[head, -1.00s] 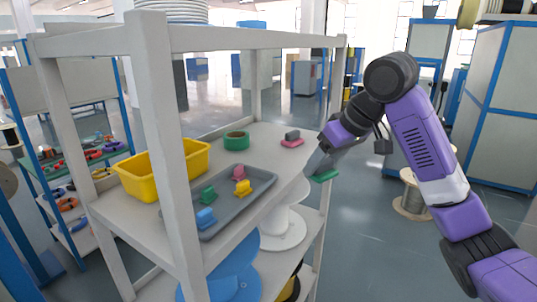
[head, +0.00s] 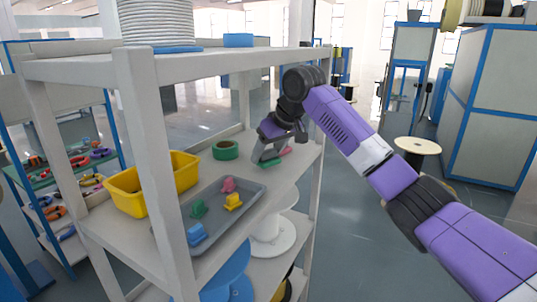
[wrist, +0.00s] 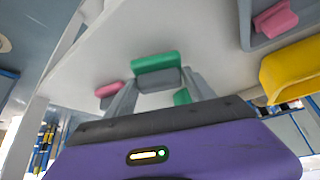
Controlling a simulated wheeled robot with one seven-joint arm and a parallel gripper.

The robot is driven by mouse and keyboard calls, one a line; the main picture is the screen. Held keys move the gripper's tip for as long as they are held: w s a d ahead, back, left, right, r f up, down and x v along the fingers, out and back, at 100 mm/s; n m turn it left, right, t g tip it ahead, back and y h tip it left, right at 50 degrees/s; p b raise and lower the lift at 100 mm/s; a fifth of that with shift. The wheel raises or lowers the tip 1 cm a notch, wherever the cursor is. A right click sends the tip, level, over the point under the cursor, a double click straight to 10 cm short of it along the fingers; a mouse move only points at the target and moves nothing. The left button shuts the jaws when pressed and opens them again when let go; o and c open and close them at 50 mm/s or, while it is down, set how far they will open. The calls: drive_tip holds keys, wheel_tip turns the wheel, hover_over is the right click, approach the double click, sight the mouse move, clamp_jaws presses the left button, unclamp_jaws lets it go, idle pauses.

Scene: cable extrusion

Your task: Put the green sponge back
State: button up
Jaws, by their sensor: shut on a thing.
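My gripper (head: 266,156) is over the right end of the white shelf board. It is shut on the green sponge (head: 271,163), a green slab with a grey grip block. In the wrist view the green sponge (wrist: 157,62) spans the space between my fingertips (wrist: 158,79), green side away from me. It is on or just above the board; I cannot tell if it touches. The pink sponge (head: 286,151), with a similar grey block, sits close beside it, partly hidden by my gripper; it also shows in the wrist view (wrist: 108,91).
A shelf post (head: 305,100) stands near my arm. Bare board (head: 272,180) lies in front of the sponge.

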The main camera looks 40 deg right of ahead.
drive_tip(key=shift+s+f, duration=0.15)
drive_tip(key=shift+f, duration=0.55)
drive_tip(key=o, duration=1.4)
drive_tip(key=b+v, duration=0.1)
drive_tip(key=v, duration=1.1)
drive_tip(key=shift+d+b, duration=0.1)
drive_tip(key=shift+b, duration=0.25)
